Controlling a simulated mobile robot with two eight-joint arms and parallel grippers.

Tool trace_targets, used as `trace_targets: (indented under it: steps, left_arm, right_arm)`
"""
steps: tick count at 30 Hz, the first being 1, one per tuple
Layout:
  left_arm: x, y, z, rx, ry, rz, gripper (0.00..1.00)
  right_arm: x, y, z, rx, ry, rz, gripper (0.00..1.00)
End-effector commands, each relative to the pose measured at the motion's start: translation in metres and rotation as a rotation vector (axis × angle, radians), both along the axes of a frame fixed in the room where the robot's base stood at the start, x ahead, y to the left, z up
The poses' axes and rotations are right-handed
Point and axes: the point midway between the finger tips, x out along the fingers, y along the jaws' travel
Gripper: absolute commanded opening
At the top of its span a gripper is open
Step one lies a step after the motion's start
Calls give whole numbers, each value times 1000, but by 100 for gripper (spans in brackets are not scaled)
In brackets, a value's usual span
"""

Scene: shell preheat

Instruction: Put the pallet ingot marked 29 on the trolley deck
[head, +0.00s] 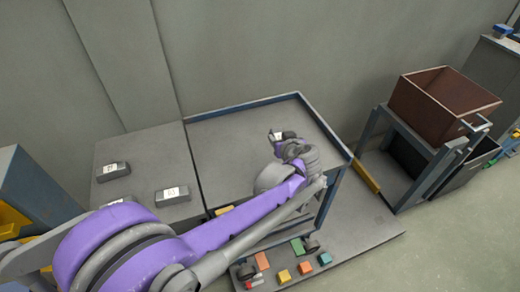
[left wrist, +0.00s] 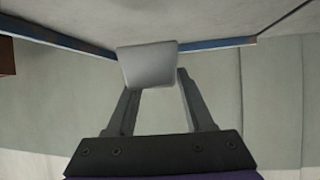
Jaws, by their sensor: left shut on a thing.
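My left gripper (head: 277,138) is over the trolley deck (head: 225,145), a grey surface with a blue rim. It is shut on a grey ingot (head: 290,134) with a white label, too small to read. In the left wrist view the ingot (left wrist: 147,65) sits between the two fingertips (left wrist: 155,80), with the deck's blue rim behind it. I cannot tell whether the ingot touches the deck. Other labelled ingots (head: 172,196) lie on the grey surface (head: 140,150) left of the trolley. My right gripper is out of view.
A brown open bin (head: 440,105) stands on a blue-grey frame to the right. Several small coloured blocks (head: 285,276) lie low in front of the trolley. A grey wall (head: 240,50) rises behind. The deck's left part is clear.

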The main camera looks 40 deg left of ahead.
Motion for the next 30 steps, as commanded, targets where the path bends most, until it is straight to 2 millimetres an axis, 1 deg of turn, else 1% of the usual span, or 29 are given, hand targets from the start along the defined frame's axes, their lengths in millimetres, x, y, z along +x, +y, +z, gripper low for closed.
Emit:
trace_targets:
  steps: [1, 3, 5, 9, 12, 19, 24, 26, 30]
  left_arm:
    - [-5, 11, -5, 5, -2, 39, 0]
    - [-10, 19, -7, 9, -7, 76, 0]
    - [-12, 23, -15, 11, -9, 91, 0]
    - [-12, 23, -41, 11, -10, 94, 0]
    - [-12, 23, -56, 11, -10, 93, 0]
    - [-12, 23, -73, 11, -10, 91, 0]
    - [-12, 23, -98, 11, -10, 90, 0]
    - [-12, 23, -101, 11, -10, 90, 0]
    - [-12, 22, -100, 11, -11, 90, 0]
  right_arm:
    - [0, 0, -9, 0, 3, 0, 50]
    - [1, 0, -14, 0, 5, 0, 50]
    - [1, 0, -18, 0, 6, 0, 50]
    - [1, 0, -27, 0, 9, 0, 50]
    - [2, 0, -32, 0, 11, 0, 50]
    - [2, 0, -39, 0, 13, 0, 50]
    - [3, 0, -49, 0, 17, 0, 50]
    - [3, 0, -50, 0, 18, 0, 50]
    - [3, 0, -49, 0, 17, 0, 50]
